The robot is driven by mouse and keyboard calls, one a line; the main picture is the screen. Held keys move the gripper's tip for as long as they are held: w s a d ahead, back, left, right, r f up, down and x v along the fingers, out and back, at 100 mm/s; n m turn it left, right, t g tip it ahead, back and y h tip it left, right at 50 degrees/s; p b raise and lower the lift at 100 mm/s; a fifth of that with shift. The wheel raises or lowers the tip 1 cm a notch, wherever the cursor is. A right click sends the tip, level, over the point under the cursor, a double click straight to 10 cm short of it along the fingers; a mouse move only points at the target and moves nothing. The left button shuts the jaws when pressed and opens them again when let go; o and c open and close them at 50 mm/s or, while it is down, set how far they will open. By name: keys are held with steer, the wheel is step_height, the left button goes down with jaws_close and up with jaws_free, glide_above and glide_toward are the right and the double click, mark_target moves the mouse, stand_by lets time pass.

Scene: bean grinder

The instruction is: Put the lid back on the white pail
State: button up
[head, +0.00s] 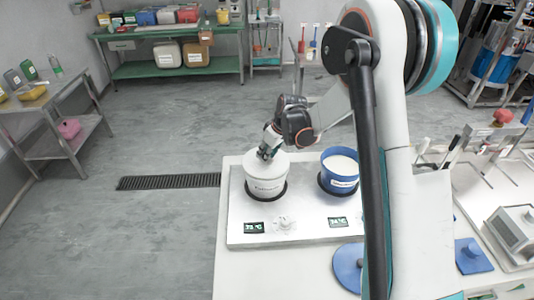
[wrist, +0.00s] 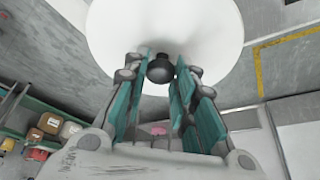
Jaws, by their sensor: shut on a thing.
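The white pail (head: 266,188) stands upright on the left ring of a two-ring hot plate (head: 300,232). My gripper (head: 267,153) is right above the pail, pointing down. In the wrist view my gripper (wrist: 160,75) has its teal fingers on both sides of a black knob (wrist: 160,68) on the round white lid (wrist: 165,25). In the head view the lid (head: 258,160) is at the pail's mouth. I cannot tell whether it is fully seated or slightly above the rim. The lid hides the pail in the wrist view.
A blue pail (head: 341,183) with white contents stands open on the right ring, close to my arm. A blue round lid (head: 347,267) lies on the table in front, partly behind my arm. A scale (head: 515,232) and stands are at right. Floor to the left is clear.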

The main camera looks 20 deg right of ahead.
steer(key=o, duration=1.1)
steer(key=shift+o, duration=0.2)
steer(key=o, duration=0.5)
steer(key=shift+r, duration=0.15)
steer(key=shift+r+p, duration=1.8)
steer(key=shift+r, duration=1.6)
